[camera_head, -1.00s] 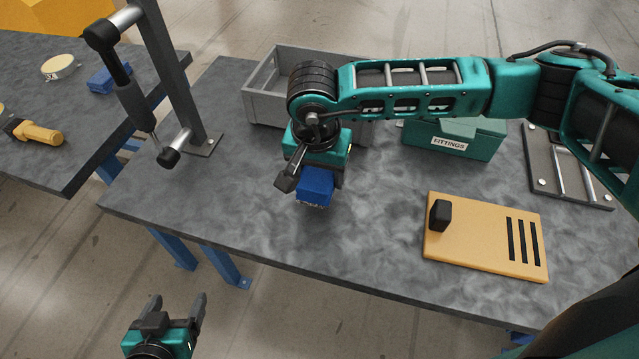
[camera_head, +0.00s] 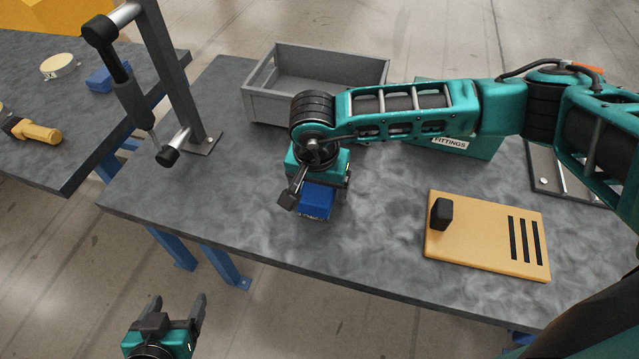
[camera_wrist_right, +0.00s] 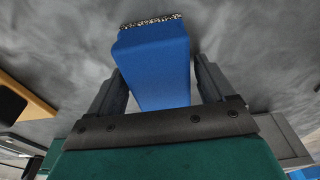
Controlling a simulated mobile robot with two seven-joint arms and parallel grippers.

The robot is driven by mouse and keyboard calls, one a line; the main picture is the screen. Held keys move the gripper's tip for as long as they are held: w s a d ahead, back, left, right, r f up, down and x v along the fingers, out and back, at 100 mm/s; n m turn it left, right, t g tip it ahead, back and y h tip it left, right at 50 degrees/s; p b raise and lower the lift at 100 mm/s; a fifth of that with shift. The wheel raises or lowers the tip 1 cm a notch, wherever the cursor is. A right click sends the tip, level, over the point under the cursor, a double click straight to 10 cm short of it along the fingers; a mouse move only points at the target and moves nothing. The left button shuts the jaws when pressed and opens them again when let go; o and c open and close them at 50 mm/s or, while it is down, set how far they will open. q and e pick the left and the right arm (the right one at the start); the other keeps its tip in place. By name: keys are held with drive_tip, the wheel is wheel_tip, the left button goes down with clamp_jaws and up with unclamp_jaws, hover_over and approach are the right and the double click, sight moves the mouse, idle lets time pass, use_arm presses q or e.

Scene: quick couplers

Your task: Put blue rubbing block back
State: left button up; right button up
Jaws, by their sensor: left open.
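The blue rubbing block (camera_head: 316,202) is between the fingers of my right gripper (camera_head: 318,185), over the left-middle part of the grey table. In the right wrist view the block (camera_wrist_right: 158,62) shows a speckled edge at its far end, with one finger of the right gripper (camera_wrist_right: 160,88) on each side of it. I cannot tell whether the block touches the tabletop. My left gripper (camera_head: 178,312) is open and empty, off the table's front edge at the lower left.
A grey open tray (camera_head: 285,105) stands at the back. A green fittings box (camera_head: 470,148) is partly behind my right arm. An orange slotted board (camera_head: 480,238) with a black block lies right. A post with a clamp (camera_head: 180,75) stands left. Another blue block (camera_head: 108,78) lies on the left table.

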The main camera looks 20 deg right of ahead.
sight(313, 194)
drive_tip(key=shift+o, duration=0.7)
drive_tip(key=shift+r+p, duration=0.3)
drive_tip(key=shift+r, duration=0.05)
wheel_tip(313, 194, up, 12)
drive_tip(key=s+a, duration=0.1)
drive_tip(key=shift+s+a+b, duration=0.35)
drive_tip(key=shift+s, duration=0.1)
